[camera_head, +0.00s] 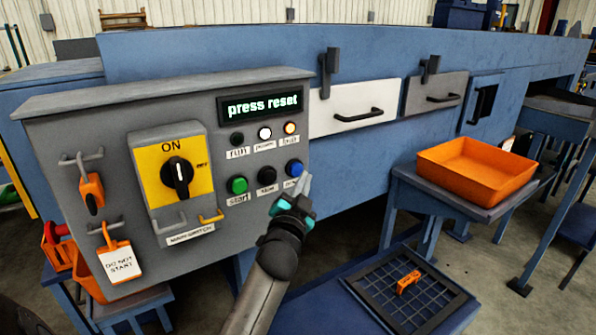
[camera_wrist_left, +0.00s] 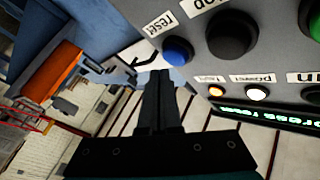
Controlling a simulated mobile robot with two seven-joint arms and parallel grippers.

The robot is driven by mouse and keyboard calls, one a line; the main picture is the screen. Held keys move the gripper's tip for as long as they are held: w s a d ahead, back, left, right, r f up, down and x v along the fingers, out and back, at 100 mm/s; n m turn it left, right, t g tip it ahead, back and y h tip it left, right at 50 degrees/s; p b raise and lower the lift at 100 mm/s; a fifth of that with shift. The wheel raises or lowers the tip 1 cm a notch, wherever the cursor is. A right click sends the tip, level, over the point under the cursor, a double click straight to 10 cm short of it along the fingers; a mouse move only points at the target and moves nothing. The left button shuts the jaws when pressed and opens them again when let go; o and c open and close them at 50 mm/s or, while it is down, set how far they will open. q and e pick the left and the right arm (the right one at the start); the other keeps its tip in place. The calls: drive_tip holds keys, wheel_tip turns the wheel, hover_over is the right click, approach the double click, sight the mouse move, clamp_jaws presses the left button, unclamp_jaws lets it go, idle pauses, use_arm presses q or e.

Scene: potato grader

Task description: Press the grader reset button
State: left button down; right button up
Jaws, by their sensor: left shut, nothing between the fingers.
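The blue reset button (camera_head: 294,168) is at the lower right of the grey control panel (camera_head: 85,135). It also shows in the left wrist view (camera_wrist_left: 177,51), with its "reset" label beside it. The panel's display (camera_head: 263,105) reads "press reset". My left gripper (camera_head: 304,182) is shut and empty. Its fingertips are just below and to the right of the blue button in the head view. In the left wrist view the fingertips end close to the button; whether they touch it I cannot tell. My right gripper is not in view.
A green start button (camera_head: 237,185) and a black button (camera_head: 266,175) sit left of the blue one. A yellow main switch (camera_head: 175,172) is further left. An orange tray (camera_head: 430,158) stands on a table at right. A dark grate (camera_head: 405,290) lies below.

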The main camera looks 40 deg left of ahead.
use_arm(q)
drive_tip(key=shift+a, duration=0.1)
idle(0.6)
drive_tip(key=shift+w+a, duration=0.15)
drive_tip(key=shift+a, duration=0.15)
drive_tip(key=shift+w+a, duration=0.2)
drive_tip(key=shift+a, duration=0.3)
idle(0.7)
drive_tip(key=shift+d, duration=0.1)
drive_tip(key=shift+s+d+p, duration=0.3)
drive_tip(key=shift+s+d, duration=0.05)
drive_tip(key=shift+d, duration=0.45)
drive_tip(key=shift+s+d, duration=0.3)
drive_tip(key=shift+d, duration=0.45)
drive_tip(key=shift+s+d, duration=0.35)
drive_tip(key=shift+d, duration=0.45)
drive_tip(key=shift+s+d, duration=0.3)
drive_tip(key=shift+d, duration=0.45)
